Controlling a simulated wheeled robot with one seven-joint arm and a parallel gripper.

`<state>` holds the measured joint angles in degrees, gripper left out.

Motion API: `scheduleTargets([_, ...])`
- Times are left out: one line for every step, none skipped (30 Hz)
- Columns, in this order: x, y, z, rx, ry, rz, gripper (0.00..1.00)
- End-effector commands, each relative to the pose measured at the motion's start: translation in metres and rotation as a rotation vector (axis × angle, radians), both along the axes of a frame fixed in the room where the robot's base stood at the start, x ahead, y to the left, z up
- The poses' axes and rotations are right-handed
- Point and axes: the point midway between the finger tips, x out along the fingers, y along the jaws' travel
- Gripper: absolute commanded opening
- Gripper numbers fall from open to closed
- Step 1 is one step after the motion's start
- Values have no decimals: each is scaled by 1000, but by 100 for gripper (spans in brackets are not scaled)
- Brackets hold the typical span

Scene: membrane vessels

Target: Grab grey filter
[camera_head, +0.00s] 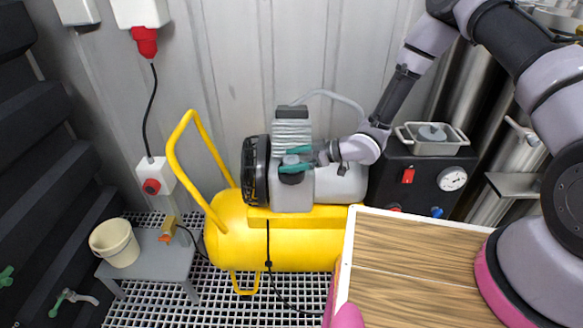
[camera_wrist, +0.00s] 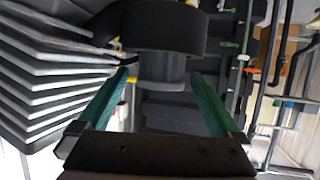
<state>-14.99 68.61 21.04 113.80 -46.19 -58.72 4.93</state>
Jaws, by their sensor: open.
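My gripper (camera_head: 297,161) has green fingers and is open, reaching in from the right to the grey pump on top of the yellow compressor (camera_head: 270,238). A dark round filter housing (camera_head: 292,178) with a smaller grey part (camera_head: 291,159) above it sits at the fingers. In the wrist view, the wide dark body (camera_wrist: 155,28) and its narrower grey part (camera_wrist: 161,72) show ahead, with the grey part between the open fingers (camera_wrist: 160,90). I cannot tell whether the fingers touch it. Another grey round piece (camera_head: 432,132) lies in a metal tray (camera_head: 407,140) on the right.
Grey cooling fins (camera_head: 292,133) rise just behind the filter, and a black fan guard (camera_head: 255,170) stands to its left. A yellow handle (camera_head: 185,150) curves up farther left. A wooden-topped surface (camera_head: 410,265) fills the right front. A beige bucket (camera_head: 115,243) stands on a low grey bench.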

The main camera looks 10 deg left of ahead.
Motion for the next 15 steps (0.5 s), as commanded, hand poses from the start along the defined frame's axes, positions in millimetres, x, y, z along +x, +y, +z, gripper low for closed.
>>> scheduleTargets([0,0,0,0,0,0,100])
scheduleTargets([0,0,0,0,0,0,100])
scheduleTargets([0,0,0,0,0,0,100])
scheduleTargets([0,-1,0,0,0,0,100])
scheduleTargets([0,-1,0,0,0,0,92])
scheduleTargets([0,0,0,0,0,0,77])
scheduleTargets([0,-1,0,0,0,0,65])
scheduleTargets([0,-1,0,0,0,0,54])
scheduleTargets([0,-1,0,0,0,0,38])
scheduleTargets([0,-1,0,0,0,0,27])
scheduleTargets([0,-1,0,0,0,0,15])
scheduleTargets([0,-1,0,0,0,0,9])
scheduleTargets([0,-1,0,0,0,0,9])
scheduleTargets([0,-1,0,0,0,0,9])
scheduleTargets([0,-1,0,0,0,0,9])
